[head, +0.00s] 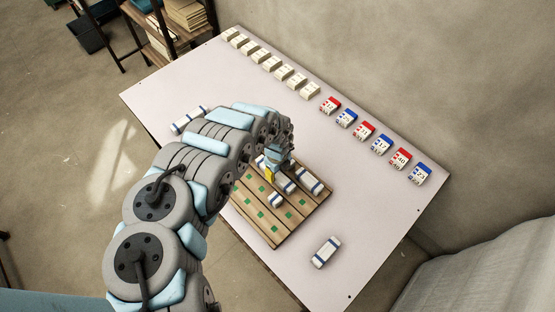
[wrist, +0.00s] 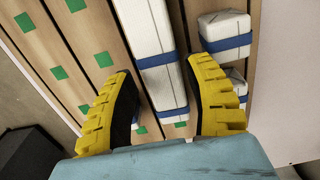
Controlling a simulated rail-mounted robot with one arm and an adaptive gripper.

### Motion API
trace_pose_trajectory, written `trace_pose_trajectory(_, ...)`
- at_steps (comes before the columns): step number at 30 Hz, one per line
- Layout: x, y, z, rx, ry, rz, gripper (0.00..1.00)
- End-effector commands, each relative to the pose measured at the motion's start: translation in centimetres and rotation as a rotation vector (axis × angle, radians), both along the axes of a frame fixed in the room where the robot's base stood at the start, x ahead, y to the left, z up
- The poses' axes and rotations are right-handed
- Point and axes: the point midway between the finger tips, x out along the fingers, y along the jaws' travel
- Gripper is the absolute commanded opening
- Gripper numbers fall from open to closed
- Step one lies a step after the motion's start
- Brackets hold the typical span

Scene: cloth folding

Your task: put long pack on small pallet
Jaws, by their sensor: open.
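The small pallet (head: 262,222) is made of wooden slats with green squares and lies on the table. A long white pack with blue bands (wrist: 150,40) lies on it, between the fingers of my gripper (wrist: 160,68) in the wrist view. The fingers are yellow, open and spread to either side of this pack. Another banded pack (head: 310,181) lies on the pallet's right side, and a short one (head: 276,199) lies near the middle. In the head view my arm hides part of the pallet and my gripper (head: 273,172) is small over it.
One banded pack (head: 326,252) lies on the table right of the pallet, another (head: 188,120) at the left. A row of cream boxes (head: 270,63) and red and blue boxes (head: 380,144) lines the far edge. A shelf (head: 165,35) stands behind. The table's right part is mostly clear.

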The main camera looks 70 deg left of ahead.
Motion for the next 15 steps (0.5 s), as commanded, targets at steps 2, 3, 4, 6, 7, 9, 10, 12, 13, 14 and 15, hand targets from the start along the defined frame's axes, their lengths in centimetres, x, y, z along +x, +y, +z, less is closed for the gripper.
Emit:
trace_pose_trajectory(2,0.0,0.2,1.2,0.003,0.000,0.000,0.53)
trace_pose_trajectory(3,0.0,0.2,1.7,0.003,0.000,-0.001,0.53)
trace_pose_trajectory(4,0.0,0.2,2.0,0.003,0.000,-0.001,0.53)
trace_pose_trajectory(6,0.0,0.2,2.8,0.005,-0.001,0.000,0.53)
trace_pose_trajectory(7,0.0,0.3,3.3,0.004,-0.002,0.001,0.53)
trace_pose_trajectory(9,0.0,0.3,4.3,0.005,-0.002,0.000,0.53)
trace_pose_trajectory(10,0.0,0.3,4.6,0.006,-0.001,-0.001,0.53)
trace_pose_trajectory(12,0.0,0.2,5.5,0.003,0.000,0.000,0.53)
trace_pose_trajectory(13,-0.1,0.1,6.0,0.002,0.000,0.001,0.53)
trace_pose_trajectory(14,-0.1,0.2,6.3,0.002,0.000,0.000,0.53)
trace_pose_trajectory(15,-0.1,0.2,6.9,0.003,0.000,0.000,0.53)
